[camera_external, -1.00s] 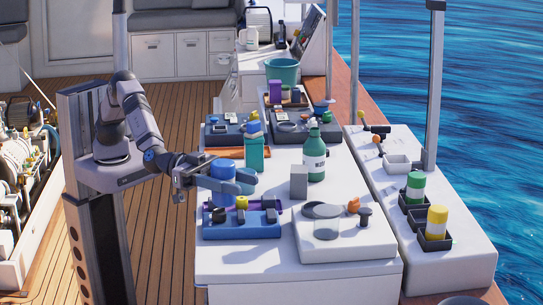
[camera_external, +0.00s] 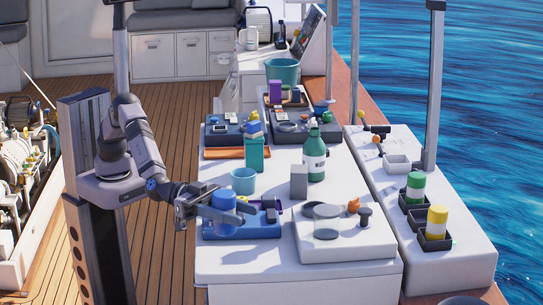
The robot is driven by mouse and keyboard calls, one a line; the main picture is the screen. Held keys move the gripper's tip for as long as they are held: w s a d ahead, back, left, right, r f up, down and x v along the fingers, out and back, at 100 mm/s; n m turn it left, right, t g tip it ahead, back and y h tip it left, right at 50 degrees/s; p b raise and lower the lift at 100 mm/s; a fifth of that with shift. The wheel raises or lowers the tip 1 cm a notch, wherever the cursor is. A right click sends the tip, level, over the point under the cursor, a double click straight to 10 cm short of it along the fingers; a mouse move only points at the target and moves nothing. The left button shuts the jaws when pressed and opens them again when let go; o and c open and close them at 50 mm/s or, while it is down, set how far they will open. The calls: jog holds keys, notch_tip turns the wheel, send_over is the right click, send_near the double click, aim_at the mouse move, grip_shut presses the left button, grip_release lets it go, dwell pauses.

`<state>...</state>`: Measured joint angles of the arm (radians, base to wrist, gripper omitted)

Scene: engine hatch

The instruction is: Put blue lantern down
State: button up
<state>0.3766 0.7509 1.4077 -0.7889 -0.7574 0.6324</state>
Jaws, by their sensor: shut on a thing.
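The blue lantern (camera_external: 223,199) is a blue cylinder held upright between the fingers of my gripper (camera_external: 222,211). The gripper is shut on it and hides part of its body. In the picture the lantern is over the left part of a blue tray (camera_external: 240,231) on the near left of the white table. I cannot tell whether its base touches anything.
A light blue cup (camera_external: 243,180) and a teal container (camera_external: 256,155) stand behind the lantern. Green (camera_external: 415,188) and yellow (camera_external: 437,222) lanterns stand in dark holders.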

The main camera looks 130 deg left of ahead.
jog(key=shift+f+p, duration=0.3)
jog(key=shift+f, duration=3.45)
jog(key=shift+f, duration=0.3)
jog(key=o, duration=1.2)
jog(key=shift+r, duration=0.1)
jog(key=shift+o, duration=0.4)
jog(key=s+b, duration=0.1)
jog(key=s, duration=0.3)
jog(key=s+d+b, duration=0.1)
jog(key=s, duration=0.3)
jog(key=s+b, duration=0.1)
jog(key=s, duration=0.3)
jog(key=shift+d, duration=0.35)
